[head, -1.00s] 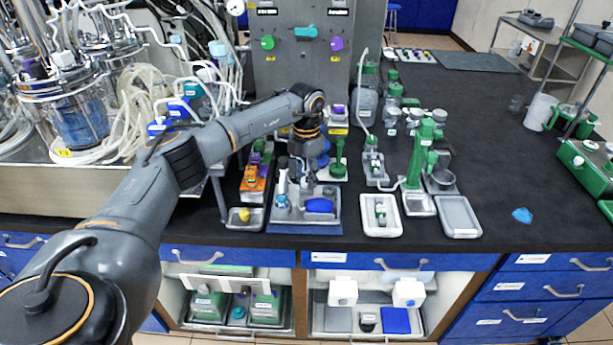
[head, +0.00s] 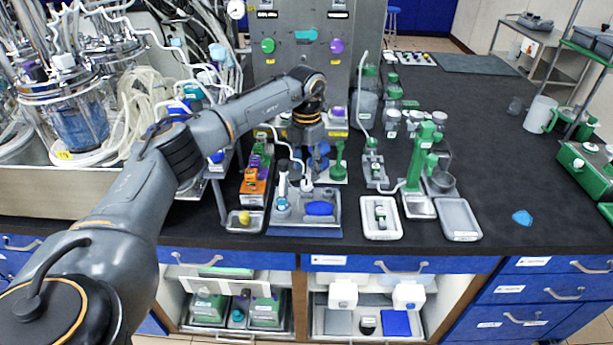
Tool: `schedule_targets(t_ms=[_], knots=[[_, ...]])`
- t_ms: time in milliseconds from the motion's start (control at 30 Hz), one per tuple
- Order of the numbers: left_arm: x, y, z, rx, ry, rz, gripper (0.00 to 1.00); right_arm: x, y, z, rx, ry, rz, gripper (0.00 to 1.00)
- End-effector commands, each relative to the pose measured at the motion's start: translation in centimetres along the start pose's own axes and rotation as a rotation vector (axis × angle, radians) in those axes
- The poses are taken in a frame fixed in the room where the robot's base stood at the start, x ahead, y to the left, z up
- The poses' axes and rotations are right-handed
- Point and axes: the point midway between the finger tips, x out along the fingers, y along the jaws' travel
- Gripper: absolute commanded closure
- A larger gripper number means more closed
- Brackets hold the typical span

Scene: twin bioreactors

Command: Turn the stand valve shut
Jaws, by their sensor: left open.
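My left gripper (head: 307,175) hangs fingers-down from its wrist over the back of the small grey tray (head: 272,228) on the black bench. It is open. Its pale fingertips are small, and I cannot tell whether they touch anything. Blue parts (head: 321,161) show just right of and behind the gripper, partly hidden by it. A green upright piece (head: 339,160) stands beside them. A tall green stand (head: 422,160) stands further right, clear of the gripper. I cannot tell which part is the stand valve. My right gripper is out of view.
A grey panel (head: 290,80) with a green knob (head: 268,45), a teal handle (head: 306,34) and a purple knob (head: 336,46) stands behind. An orange-ended rack (head: 252,186) lies left of the tray. White tray (head: 381,230) and grey tray (head: 459,220) lie right. The bench's far right is mostly clear.

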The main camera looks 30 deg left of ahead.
Motion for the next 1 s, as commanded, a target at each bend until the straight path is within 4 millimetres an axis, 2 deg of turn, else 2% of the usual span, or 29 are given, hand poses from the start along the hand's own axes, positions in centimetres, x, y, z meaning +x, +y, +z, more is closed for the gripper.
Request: schedule_targets(t_ms=[33, 200, 400, 1000], knots=[[-1.3, 0.0, 0.1, 0.000, -0.004, 0.001, 0.48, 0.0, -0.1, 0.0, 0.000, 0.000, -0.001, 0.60], [-4.8, 0.0, 0.1, 0.001, -0.003, 0.000, 0.48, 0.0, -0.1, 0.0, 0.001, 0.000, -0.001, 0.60], [-7.2, 0.0, 0.0, 0.000, -0.002, 0.000, 0.48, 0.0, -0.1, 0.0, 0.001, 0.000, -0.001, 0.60], [-7.7, 0.0, 0.0, 0.001, 0.000, -0.001, 0.48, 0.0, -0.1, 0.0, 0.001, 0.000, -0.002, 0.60]])
